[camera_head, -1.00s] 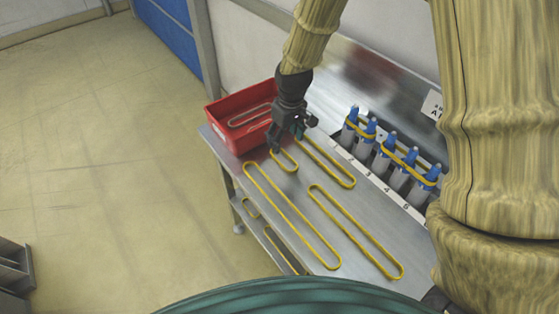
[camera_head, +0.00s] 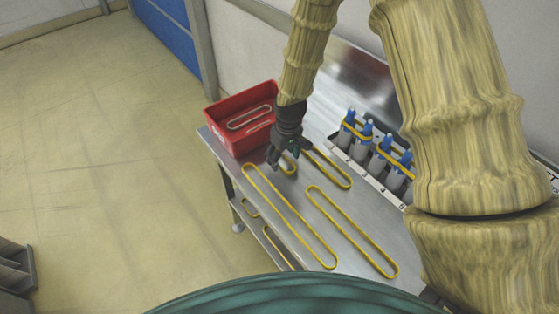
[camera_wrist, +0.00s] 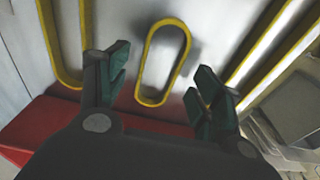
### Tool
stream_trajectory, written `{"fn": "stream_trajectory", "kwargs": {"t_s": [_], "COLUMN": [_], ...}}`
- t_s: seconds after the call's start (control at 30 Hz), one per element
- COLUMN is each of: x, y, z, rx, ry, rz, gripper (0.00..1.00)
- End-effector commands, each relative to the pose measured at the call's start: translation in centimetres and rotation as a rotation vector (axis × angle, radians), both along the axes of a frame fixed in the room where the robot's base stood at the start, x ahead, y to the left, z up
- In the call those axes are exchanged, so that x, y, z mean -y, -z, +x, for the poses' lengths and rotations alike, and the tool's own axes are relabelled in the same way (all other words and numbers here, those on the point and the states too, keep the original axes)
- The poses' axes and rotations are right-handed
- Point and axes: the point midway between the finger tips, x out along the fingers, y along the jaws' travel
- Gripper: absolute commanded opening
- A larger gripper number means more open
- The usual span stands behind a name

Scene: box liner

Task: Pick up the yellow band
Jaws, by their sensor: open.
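Several yellow bands lie on the metal table. The smallest yellow band (camera_wrist: 146,62) is a short closed loop. In the wrist view it lies between the open fingers of my gripper (camera_wrist: 158,88), touching neither as far as I can see. In the head view my gripper (camera_head: 281,157) is over this short band (camera_head: 291,166) and hides part of it. A long yellow band (camera_head: 290,217) and another long one (camera_head: 352,232) lie nearer the front. A mid-length yellow band (camera_head: 332,168) lies just right of my gripper.
A red bin (camera_head: 229,138) holding pale loops stands at the table's left end, close behind my gripper. A rack of blue-topped bottles (camera_head: 364,137) with yellow bands around some stands along the back. Bare table (camera_head: 375,210) lies toward the right.

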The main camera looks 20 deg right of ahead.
Motion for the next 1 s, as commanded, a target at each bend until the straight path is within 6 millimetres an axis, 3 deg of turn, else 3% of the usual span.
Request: {"fn": "stream_trajectory", "kwargs": {"t_s": [0.43,0.67,1.0], "x": [-0.04,-0.06,-0.06], "y": [1.1,1.1,1.07], "z": [0.15,0.14,0.14], "rx": [0.001,0.001,0.001], "ry": [0.0,0.0,0.0], "rz": [0.0,0.0,0.0], "gripper": [0.66,0.26,0.26]}}
